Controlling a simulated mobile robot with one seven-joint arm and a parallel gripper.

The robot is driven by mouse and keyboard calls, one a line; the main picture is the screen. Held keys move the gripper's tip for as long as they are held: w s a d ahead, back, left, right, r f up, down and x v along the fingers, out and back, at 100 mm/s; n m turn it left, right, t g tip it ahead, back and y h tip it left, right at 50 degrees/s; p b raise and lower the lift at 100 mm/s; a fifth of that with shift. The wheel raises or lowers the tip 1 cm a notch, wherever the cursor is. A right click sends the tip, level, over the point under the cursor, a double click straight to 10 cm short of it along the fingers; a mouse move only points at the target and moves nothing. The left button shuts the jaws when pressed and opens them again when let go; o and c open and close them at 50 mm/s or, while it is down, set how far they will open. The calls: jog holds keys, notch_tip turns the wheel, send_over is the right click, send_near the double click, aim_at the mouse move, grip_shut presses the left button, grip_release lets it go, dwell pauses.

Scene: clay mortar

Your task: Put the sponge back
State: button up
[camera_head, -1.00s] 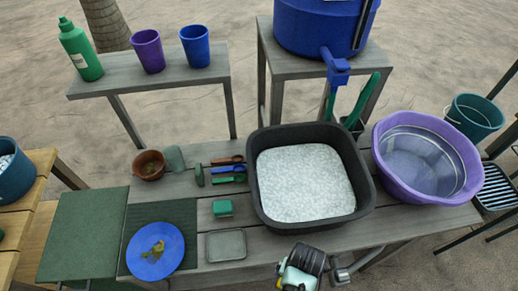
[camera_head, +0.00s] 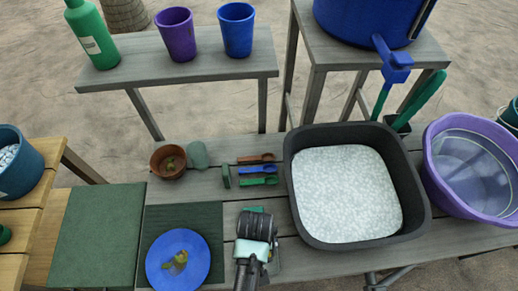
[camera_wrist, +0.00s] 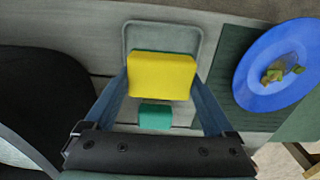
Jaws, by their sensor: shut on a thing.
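The sponge (camera_wrist: 161,76), yellow with a thin green edge showing, sits between the two fingers of my gripper (camera_wrist: 162,84) in the wrist view. My gripper is shut on it. A shallow grey tray (camera_wrist: 190,32) lies behind the sponge in that view, partly covered by it; whether they touch I cannot tell. In the head view my gripper (camera_head: 254,245) is over the tray (camera_head: 275,262), hiding most of it and the sponge. A teal block (camera_wrist: 156,117) lies on the table beside the tray; its top shows in the head view (camera_head: 253,210).
A blue plate (camera_head: 160,277) with scraps lies on a dark mat (camera_head: 209,219) to the left. A black basin (camera_head: 418,218) of pale grains stands to the right. Small coloured utensils (camera_head: 258,169) and a brown bowl (camera_head: 158,167) lie behind.

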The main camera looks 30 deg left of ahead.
jog(key=shift+f, duration=2.85)
jog(key=shift+f+b, duration=0.1)
jog(key=shift+b, duration=0.25)
jog(key=o, duration=1.1)
jog(key=shift+s, duration=0.1)
notch_tip(320, 180, up, 12)
jog(key=shift+r+p, duration=0.15)
jog(key=shift+p, duration=0.6)
